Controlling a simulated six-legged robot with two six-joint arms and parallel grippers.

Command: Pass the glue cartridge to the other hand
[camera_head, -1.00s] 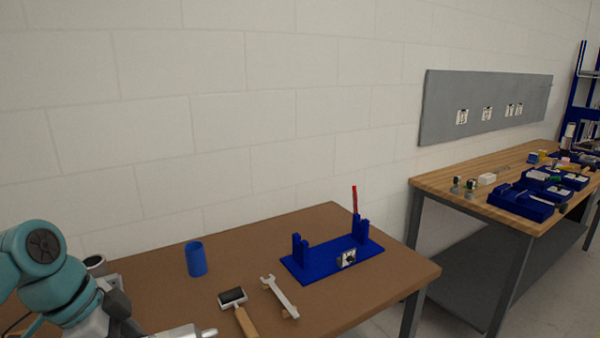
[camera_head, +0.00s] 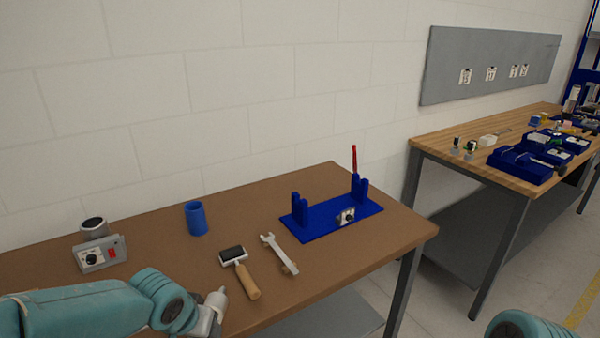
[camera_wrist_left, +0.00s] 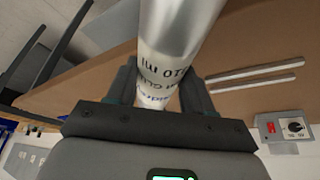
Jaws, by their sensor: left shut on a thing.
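The glue cartridge (camera_wrist_left: 180,30) is a silver cylinder with dark printed lettering. In the left wrist view it stands between the two dark fingers of my left gripper (camera_wrist_left: 158,88), which is shut on it; its far end runs out of the top of the picture. In the head view a pale silver piece (camera_head: 216,302), possibly part of the cartridge, shows beside my left arm at the bottom, in front of the brown table (camera_head: 150,262). My left gripper's fingers cannot be made out there. Only a teal part of my right arm shows at bottom right; my right gripper is out of view.
On the brown table are a grey control box (camera_head: 100,253), a round dark-topped can (camera_head: 93,227), a blue cup (camera_head: 196,218), a wooden-handled roller (camera_head: 240,270), a wrench (camera_head: 279,252) and a blue stand (camera_head: 322,218) with a red stick. A second workbench (camera_head: 430,142) stands right.

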